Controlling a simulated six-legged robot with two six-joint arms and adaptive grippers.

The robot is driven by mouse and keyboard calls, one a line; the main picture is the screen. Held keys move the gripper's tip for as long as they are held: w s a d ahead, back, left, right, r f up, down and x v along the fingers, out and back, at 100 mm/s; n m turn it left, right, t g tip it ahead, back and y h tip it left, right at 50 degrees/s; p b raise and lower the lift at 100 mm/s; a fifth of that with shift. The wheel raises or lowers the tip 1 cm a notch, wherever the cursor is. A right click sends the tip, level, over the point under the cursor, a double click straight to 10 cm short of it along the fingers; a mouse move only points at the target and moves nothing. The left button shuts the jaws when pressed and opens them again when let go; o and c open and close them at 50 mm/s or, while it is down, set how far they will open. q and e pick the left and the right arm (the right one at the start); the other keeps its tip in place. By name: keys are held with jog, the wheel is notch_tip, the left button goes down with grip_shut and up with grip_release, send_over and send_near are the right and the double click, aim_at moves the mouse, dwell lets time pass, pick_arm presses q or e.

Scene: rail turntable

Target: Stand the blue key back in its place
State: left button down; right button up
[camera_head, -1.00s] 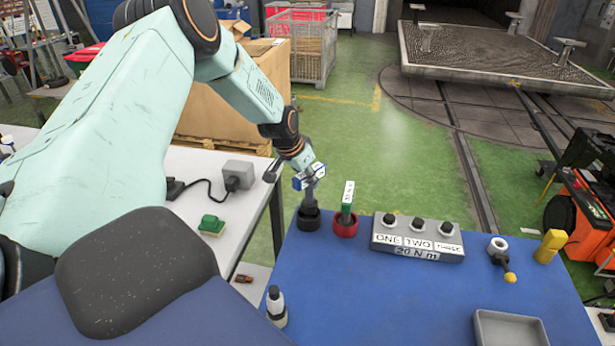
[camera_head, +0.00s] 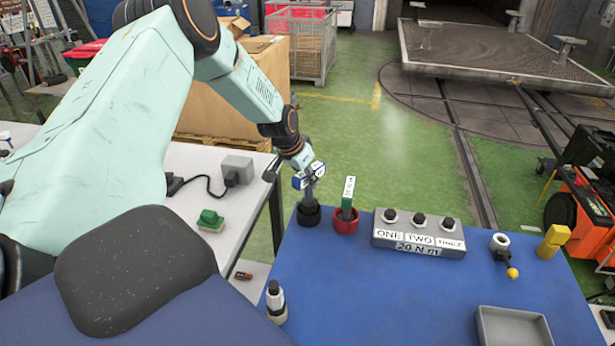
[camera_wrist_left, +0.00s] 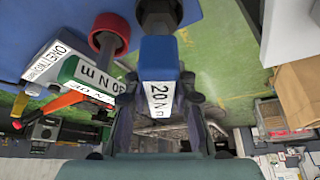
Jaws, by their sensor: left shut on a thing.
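The blue key (camera_head: 299,181) has a blue block head and a grey shaft, and stands roughly upright at the table's far left corner. The wrist view shows its blue head (camera_wrist_left: 160,58) with a white 20 N m label. My left gripper (camera_head: 312,174) is shut on the head. The shaft reaches down to a black round cup (camera_head: 308,216); its lower end is hidden, so I cannot tell how deep it sits. The black cup (camera_wrist_left: 160,11) also shows behind the head in the wrist view. My right gripper is not in view.
A green key (camera_head: 348,193) stands in a red cup (camera_head: 345,224) close to the right. Beyond it is a grey box (camera_head: 418,238) labelled ONE, TWO, THREE and 20 N m. A grey tray (camera_head: 512,326) lies near the front. The blue table's middle is clear.

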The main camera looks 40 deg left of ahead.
aim_at(308, 202)
pick_arm(q)
jog(key=shift+f+b, duration=1.65)
jog(key=shift+f, duration=0.15)
jog(key=c, duration=1)
grip_release()
jog(key=shift+r, duration=0.15)
jog(key=shift+v, duration=5.9)
